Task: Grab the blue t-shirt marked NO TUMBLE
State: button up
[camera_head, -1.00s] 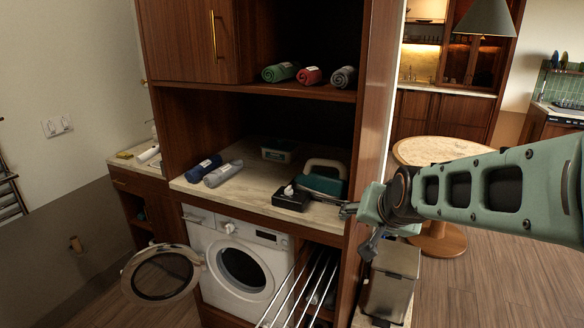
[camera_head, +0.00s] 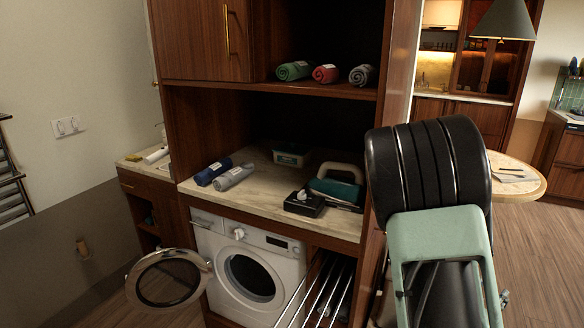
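A dark blue rolled cloth (camera_head: 211,173), which looks like the blue t-shirt, lies on the counter above the washing machine, toward the left. A small pale mark shows on it, but its text is too small to read. A grey-blue roll (camera_head: 234,177) lies right beside it, in front and to its right. My arm fills the right side of the view, well to the right of the rolls. My gripper does not show; it is hidden behind the arm or out of the picture.
On the counter are a black tissue box (camera_head: 304,204), a green iron-like appliance (camera_head: 337,187) and a tub (camera_head: 291,156). Green, red and grey rolls lie on the shelf (camera_head: 335,90) above. The washer (camera_head: 251,272) door (camera_head: 168,277) is open. Metal rails (camera_head: 322,285) jut out beside it.

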aim_at(202, 178)
jog(key=i+j+u, duration=0.15)
jog(key=j, duration=0.35)
jog(key=i+j+u, duration=0.15)
jog(key=j, duration=0.3)
jog(key=i+j+u, duration=0.15)
jog(key=i+j, duration=0.15)
jog(key=i+j+u, duration=0.15)
jog(key=j, duration=0.4)
jog(key=i+j+u, duration=0.1)
jog(key=i+j, duration=0.25)
jog(key=i+u, duration=0.25)
jog(key=i, duration=0.5)
